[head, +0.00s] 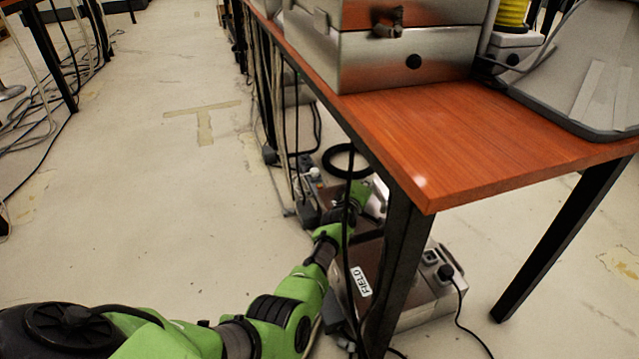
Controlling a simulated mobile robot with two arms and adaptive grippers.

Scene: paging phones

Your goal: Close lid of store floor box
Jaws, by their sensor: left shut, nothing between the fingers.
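A metal floor box (419,308) with a white "FIELD" label (361,282) stands on the floor under the near end of the table, partly hidden by the black table leg. A brownish panel shows on its top; I cannot tell whether this is the lid or how far the lid is open. My left arm reaches in from the lower left, and my left gripper (362,192) is under the table near the far side of the box. It is shut with nothing held; its fingertips are hard to make out, and contact with the box cannot be told. My right gripper is not in view.
The wooden table (480,130) with black legs overhangs the box. A metal case (400,60) and a grey tray-like shell (580,75) stand on it. Cables hang along its left side, and a black ring (346,160) lies beneath. Open floor (150,190) lies to the left.

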